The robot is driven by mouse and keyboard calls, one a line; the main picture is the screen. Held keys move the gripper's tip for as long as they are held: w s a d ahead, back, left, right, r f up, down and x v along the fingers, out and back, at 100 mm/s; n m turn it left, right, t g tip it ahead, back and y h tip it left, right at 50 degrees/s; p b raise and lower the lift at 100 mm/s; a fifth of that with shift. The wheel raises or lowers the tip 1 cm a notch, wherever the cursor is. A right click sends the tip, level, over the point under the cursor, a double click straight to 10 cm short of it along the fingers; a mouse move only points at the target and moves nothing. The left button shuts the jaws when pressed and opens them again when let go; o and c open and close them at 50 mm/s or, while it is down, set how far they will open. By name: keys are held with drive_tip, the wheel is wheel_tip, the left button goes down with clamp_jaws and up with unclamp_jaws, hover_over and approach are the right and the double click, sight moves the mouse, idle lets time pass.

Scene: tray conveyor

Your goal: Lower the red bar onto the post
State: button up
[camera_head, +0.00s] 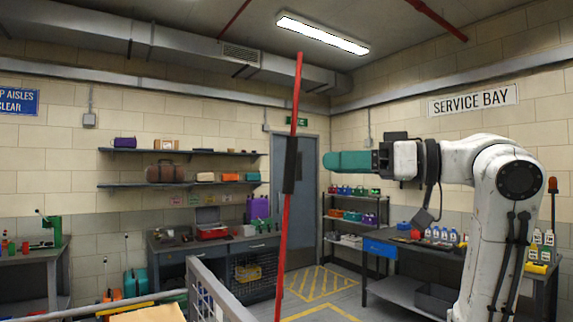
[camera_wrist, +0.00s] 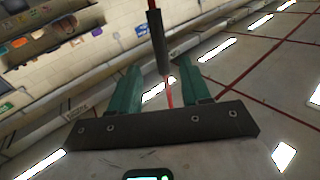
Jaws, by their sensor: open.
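The red bar (camera_head: 296,110) stands nearly upright in the head view, leaning slightly right at its top. It has a black grip sleeve (camera_head: 290,165) at mid-length. My gripper (camera_head: 328,162), with teal fingers, points left at the sleeve's height, with a gap between fingertips and sleeve in the picture. In the wrist view the two fingers are apart and empty, and the sleeve (camera_wrist: 157,40) lies ahead, lined up with the space between them. The bar's lower end runs out of the head view. I cannot make out the post.
A grey metal railing (camera_head: 215,293) stands at the lower front, left of the bar. A workbench (camera_head: 215,246) and wall shelves are behind it. A bench with bottles (camera_head: 405,290) stands at the right, beside my arm. Yellow floor markings (camera_head: 325,284) show clear floor by the door.

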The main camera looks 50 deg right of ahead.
sight(291, 192)
drive_tip(key=p+x, duration=0.2)
drive_tip(key=x, duration=0.7)
drive_tip(key=shift+w+a+f, duration=0.1)
drive_tip(key=shift+w, duration=0.2)
drive_tip(key=shift+c, duration=0.3)
clamp_jaws()
